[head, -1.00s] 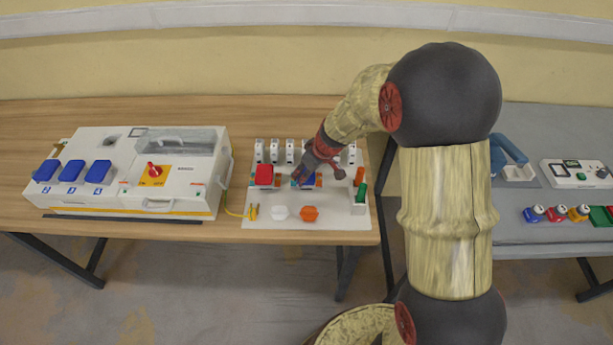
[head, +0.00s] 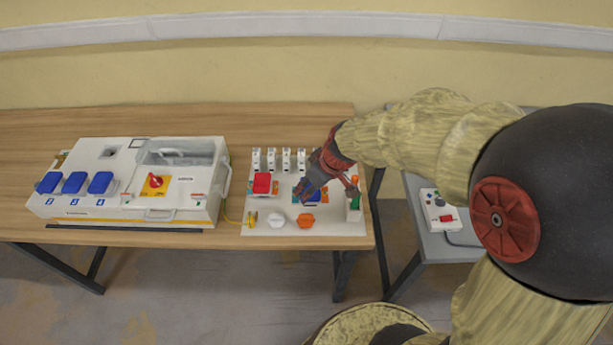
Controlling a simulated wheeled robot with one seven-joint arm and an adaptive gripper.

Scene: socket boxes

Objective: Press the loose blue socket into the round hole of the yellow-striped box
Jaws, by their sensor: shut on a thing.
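The loose blue socket (head: 314,196) is on the right half of the white board, mostly covered by my gripper. My gripper (head: 303,192) reaches in from the right and is shut on it. I cannot tell whether the socket is clear of the board. The yellow-striped box (head: 90,207) is the large white box on the left, with a yellow stripe along its lower front. A dark hole (head: 109,153) shows on its top near the back. Several blue sockets (head: 74,183) sit in a row on its front left.
The white board (head: 265,229) carries a red socket (head: 262,183), a white knob (head: 277,219), an orange knob (head: 305,220) and upright white modules. A yellow cable runs between box and board. A grey table (head: 430,247) with a small device stands at right.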

